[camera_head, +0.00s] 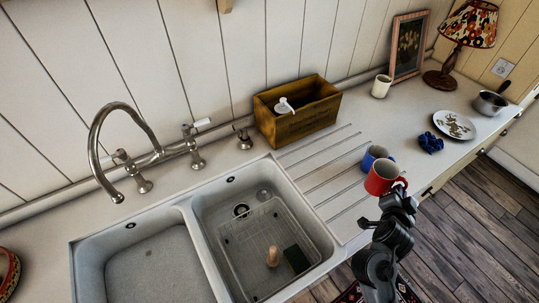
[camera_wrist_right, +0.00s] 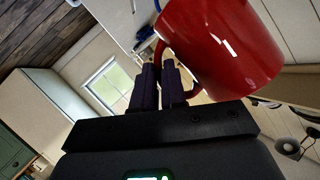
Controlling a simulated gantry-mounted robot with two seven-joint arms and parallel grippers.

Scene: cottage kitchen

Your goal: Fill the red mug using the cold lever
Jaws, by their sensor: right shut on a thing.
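The red mug (camera_head: 381,177) is above the right part of the counter, held by its handle in my right gripper (camera_head: 400,192). In the right wrist view, the red mug (camera_wrist_right: 222,48) fills the upper right, with the gripper fingers (camera_wrist_right: 160,82) closed at its handle. The tap (camera_head: 112,137) has a curved spout over the left basin. A lever with a white handle (camera_head: 202,124) stands to the right of the spout, and other tap controls (camera_head: 137,184) flank it; I cannot tell which is cold. My left gripper is not in view.
A double sink (camera_head: 195,240) holds a wire rack (camera_head: 262,235) in its right basin. A wooden box (camera_head: 297,110) with a white-topped bottle stands behind. A blue mug (camera_head: 372,157) is just behind the red mug. A cream mug (camera_head: 381,87), plate (camera_head: 455,124) and pan (camera_head: 490,103) stand further right.

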